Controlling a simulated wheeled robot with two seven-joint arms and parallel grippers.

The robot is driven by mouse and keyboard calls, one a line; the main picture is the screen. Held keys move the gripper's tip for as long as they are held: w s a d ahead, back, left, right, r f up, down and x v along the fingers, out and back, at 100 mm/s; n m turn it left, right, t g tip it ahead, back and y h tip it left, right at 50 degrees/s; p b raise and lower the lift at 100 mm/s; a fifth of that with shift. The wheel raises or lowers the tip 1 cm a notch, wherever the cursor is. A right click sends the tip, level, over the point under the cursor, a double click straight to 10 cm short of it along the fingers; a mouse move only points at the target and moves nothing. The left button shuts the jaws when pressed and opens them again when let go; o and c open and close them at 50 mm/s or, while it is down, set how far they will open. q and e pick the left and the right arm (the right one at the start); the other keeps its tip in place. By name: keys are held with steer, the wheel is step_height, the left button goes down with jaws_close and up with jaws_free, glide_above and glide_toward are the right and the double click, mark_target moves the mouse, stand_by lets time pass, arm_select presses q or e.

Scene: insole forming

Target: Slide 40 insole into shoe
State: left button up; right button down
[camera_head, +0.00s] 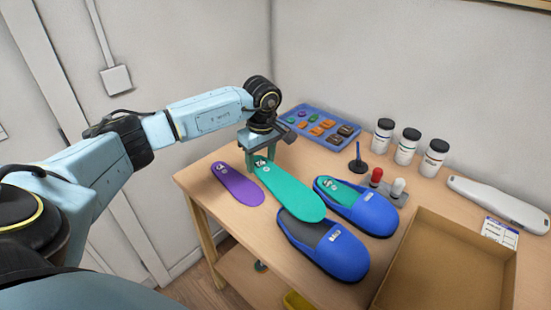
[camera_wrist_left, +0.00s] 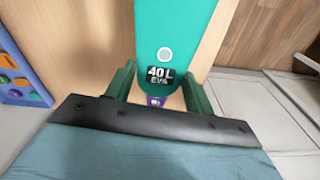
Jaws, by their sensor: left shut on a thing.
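My left gripper (camera_head: 262,162) is shut on the heel end of a teal insole (camera_head: 291,192). In the left wrist view this insole (camera_wrist_left: 172,22) is marked "40 L EVA" and lies between the green fingers (camera_wrist_left: 160,92). Its rounded far end overlaps the dark heel opening of the nearer blue shoe (camera_head: 338,255) in the head view; I cannot tell whether they touch. A second blue shoe (camera_head: 370,214) behind it has a teal insole (camera_head: 338,190) in it. A purple insole (camera_head: 237,185) lies on the table to the left. My right gripper is not in view.
The wooden table (camera_head: 208,172) carries a blue tray (camera_head: 297,123) of small coloured pieces at the back. Several white jars (camera_head: 407,147), a stand with red and white knobs (camera_head: 392,190), a white device (camera_head: 497,203) and an open cardboard box (camera_head: 440,265) stand to the right.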

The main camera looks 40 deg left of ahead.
arm_select(q)
steer(key=shift+a+f, duration=0.2)
steer(key=shift+f, duration=0.15)
steer(key=shift+d+f+b, duration=0.15)
steer(key=shift+f+b, duration=1.05)
steer(key=shift+f, duration=0.5)
steer(key=shift+d+f+b, duration=0.15)
steer(key=shift+f+b, duration=1.05)
steer(key=shift+f, duration=0.45)
steer(key=shift+s+d+r+p, duration=0.1)
steer(key=shift+d+p, duration=0.3)
steer(key=shift+d, duration=0.2)
steer(key=shift+s+d+f+p, duration=0.15)
steer(key=shift+d+p, duration=0.15)
steer(key=shift+d, duration=0.7)
steer(key=shift+s+d+f+p, duration=0.15)
steer(key=shift+d+p, duration=0.2)
steer(key=shift+d, duration=0.65)
steer(key=shift+s+d+p, duration=0.15)
steer(key=shift+d+p, duration=0.15)
steer(key=shift+d, duration=0.7)
steer(key=shift+s+d+f, duration=0.1)
steer(key=shift+d+f, duration=0.1)
steer(key=shift+d, duration=0.6)
steer(key=shift+s+d+f, duration=0.1)
steer(key=shift+d+f, duration=0.1)
steer(key=shift+d, duration=0.6)
steer(key=shift+s+d+f, duration=0.1)
steer(key=shift+d+f, duration=0.1)
steer(key=shift+d, duration=0.6)
